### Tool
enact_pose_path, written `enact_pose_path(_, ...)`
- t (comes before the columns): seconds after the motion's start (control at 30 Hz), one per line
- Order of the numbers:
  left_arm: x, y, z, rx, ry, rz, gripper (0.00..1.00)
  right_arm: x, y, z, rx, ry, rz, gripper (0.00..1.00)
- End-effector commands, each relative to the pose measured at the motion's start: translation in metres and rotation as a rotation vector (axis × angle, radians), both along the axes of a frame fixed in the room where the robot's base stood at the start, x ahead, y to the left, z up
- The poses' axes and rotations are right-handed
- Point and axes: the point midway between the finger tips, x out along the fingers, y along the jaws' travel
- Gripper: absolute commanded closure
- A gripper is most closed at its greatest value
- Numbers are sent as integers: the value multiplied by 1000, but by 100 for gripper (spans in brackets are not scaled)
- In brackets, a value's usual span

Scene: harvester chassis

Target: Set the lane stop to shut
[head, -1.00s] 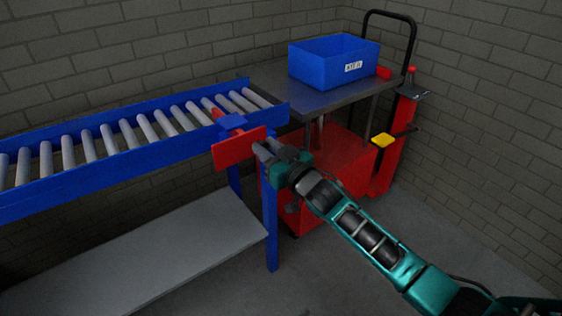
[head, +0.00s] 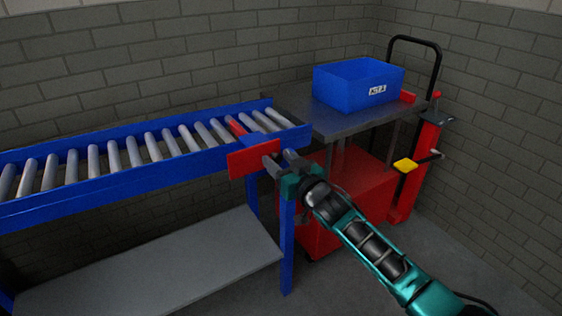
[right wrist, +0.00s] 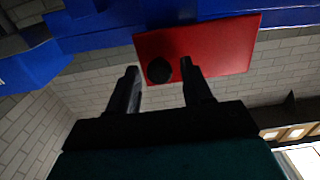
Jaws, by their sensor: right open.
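The lane stop is a red plate (head: 252,160) on the front rail of the roller conveyor, near its right end, with a blue bracket above and a red bar (head: 236,126) among the rollers. In the right wrist view the red plate (right wrist: 222,48) carries a round black knob (right wrist: 159,70). My right gripper (head: 279,157) is open at the plate's right edge. In the right wrist view its fingers (right wrist: 160,68) stand on either side of the knob, apart from it as it appears. I cannot tell their depth to the knob. My left gripper is not in view.
The blue roller conveyor (head: 100,178) runs to the left, over a grey shelf (head: 160,275). At its right end stands a cart with a grey top (head: 335,122), a blue bin (head: 350,88) and a red base (head: 345,195). Brick walls close the back and right.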

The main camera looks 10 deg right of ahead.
Motion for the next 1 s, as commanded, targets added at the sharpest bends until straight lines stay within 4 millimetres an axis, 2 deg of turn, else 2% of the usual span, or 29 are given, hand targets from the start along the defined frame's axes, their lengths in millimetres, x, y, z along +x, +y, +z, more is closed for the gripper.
enact_pose_path(0.23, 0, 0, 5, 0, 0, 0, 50, -13, -5, 0, 0, 2, 0, 50)
enact_pose_path(0.7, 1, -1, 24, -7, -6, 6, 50, -96, -35, 0, 0, 3, 0, 50)
enact_pose_path(1.0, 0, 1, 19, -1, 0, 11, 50, -120, -44, 0, 0, 1, 0, 50)
